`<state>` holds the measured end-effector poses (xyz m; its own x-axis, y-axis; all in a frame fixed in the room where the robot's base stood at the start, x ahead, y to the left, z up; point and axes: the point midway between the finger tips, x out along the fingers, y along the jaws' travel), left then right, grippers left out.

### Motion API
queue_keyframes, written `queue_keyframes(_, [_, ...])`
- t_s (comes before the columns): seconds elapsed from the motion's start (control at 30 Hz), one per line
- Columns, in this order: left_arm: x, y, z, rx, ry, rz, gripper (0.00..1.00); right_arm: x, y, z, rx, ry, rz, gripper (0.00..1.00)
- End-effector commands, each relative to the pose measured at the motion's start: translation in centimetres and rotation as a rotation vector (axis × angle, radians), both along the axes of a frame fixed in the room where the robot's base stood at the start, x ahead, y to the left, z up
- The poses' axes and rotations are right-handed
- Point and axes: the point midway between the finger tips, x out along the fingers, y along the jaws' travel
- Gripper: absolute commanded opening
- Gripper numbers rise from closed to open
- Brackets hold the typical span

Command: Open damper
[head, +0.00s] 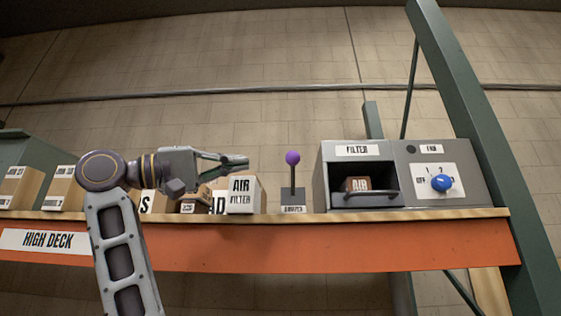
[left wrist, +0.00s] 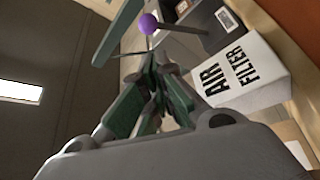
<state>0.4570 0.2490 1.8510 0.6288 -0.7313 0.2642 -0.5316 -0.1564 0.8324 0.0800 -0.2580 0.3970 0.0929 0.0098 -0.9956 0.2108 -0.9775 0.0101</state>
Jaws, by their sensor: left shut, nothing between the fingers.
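The damper (head: 293,180) is a thin upright lever with a purple ball knob on top, rising from a small dark labelled base on the shelf. In the left wrist view the purple knob (left wrist: 148,23) shows at the top, beyond my fingers. My left gripper (head: 243,163) is shut and empty. It points right at about knob height in the head view, left of the lever with a visible gap between them. The left wrist view shows its closed fingers (left wrist: 153,75). My right gripper is in neither view.
A white AIR FILTER box (head: 240,202) stands left of the lever, below my gripper. A grey filter unit (head: 322,180) with an open, handled compartment and a blue knob (head: 441,183) stands to the right. Several boxes line the orange-fronted shelf (head: 300,258); above the lever is clear.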

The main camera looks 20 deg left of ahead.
Motion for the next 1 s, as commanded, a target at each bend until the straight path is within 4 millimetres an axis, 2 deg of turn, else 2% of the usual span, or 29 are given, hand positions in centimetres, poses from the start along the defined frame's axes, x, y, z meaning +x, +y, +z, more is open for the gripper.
queue_keyframes(0.57, [0.0,-0.2,0.2,-0.001,-0.001,-0.003,0.0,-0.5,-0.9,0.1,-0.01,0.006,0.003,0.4])
queue_keyframes(0.77, [0.8,-1.1,0.6,-0.001,0.0,-0.005,0.0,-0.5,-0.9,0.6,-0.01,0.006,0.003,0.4])
queue_keyframes(1.0, [2.4,-3.1,1.4,-0.001,0.001,-0.006,0.0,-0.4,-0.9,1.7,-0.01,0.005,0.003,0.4])
